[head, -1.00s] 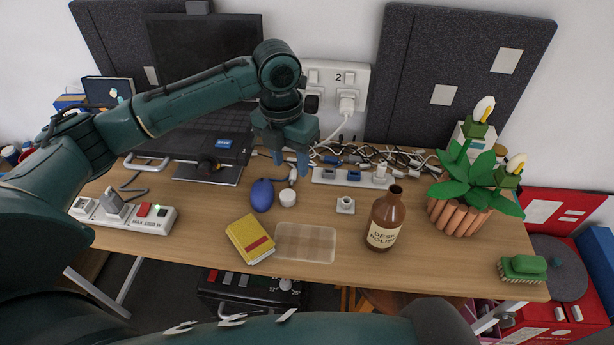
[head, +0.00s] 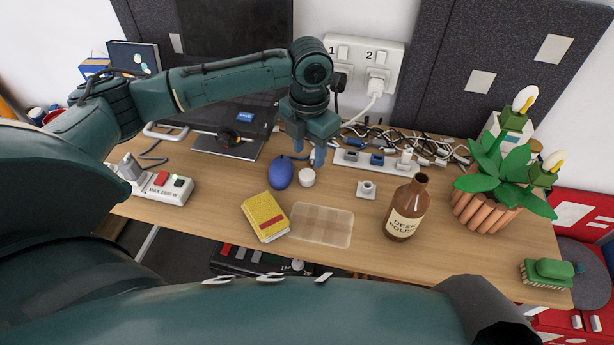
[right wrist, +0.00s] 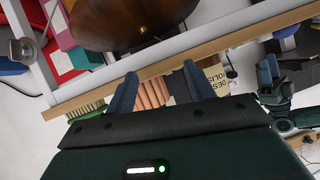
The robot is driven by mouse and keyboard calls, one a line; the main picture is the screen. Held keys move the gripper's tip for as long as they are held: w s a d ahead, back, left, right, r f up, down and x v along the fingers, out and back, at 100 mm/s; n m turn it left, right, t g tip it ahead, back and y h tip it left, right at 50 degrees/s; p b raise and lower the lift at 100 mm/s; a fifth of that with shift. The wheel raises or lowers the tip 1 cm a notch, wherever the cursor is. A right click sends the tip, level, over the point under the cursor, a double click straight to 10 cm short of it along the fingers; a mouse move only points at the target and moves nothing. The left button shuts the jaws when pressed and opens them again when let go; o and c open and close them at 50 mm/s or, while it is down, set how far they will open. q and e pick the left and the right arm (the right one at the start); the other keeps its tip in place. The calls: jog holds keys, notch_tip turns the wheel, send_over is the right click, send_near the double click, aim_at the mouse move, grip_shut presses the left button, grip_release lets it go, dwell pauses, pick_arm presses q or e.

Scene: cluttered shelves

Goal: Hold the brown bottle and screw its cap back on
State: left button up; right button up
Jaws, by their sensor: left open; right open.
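The brown bottle (head: 396,223), labelled "DESK POLISH", stands upright and uncapped on the desk, right of centre. Its label also shows in the right wrist view (right wrist: 217,74), partly behind a finger. A small white round piece, which looks like the cap (head: 307,178), lies on the desk to the bottle's left. My left gripper (head: 309,154) is open just behind and above the cap, apart from the bottle. My right gripper (right wrist: 160,90) is open and empty in the right wrist view, with the bottle beyond its fingers. I cannot see its fingers in the head view.
A blue bulb-shaped object (head: 280,173) sits close left of the cap. A yellow book (head: 265,216) and clear tray (head: 322,226) lie in front. A small white fitting (head: 366,189) lies between cap and bottle. A potted plant (head: 490,208) stands right; cables and a power strip (head: 350,158) behind.

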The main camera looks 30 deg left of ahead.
aim_at(308, 173)
pick_arm(q)
jog(key=shift+f, duration=0.6)
jog(key=shift+s+f+b, duration=0.1)
jog(key=shift+f+b, duration=0.2)
jog(key=shift+f, duration=2.35)
jog(key=c, duration=0.7)
jog(key=shift+r, duration=0.1)
notch_tip(308, 173, up, 10)
jog(key=p, duration=0.1)
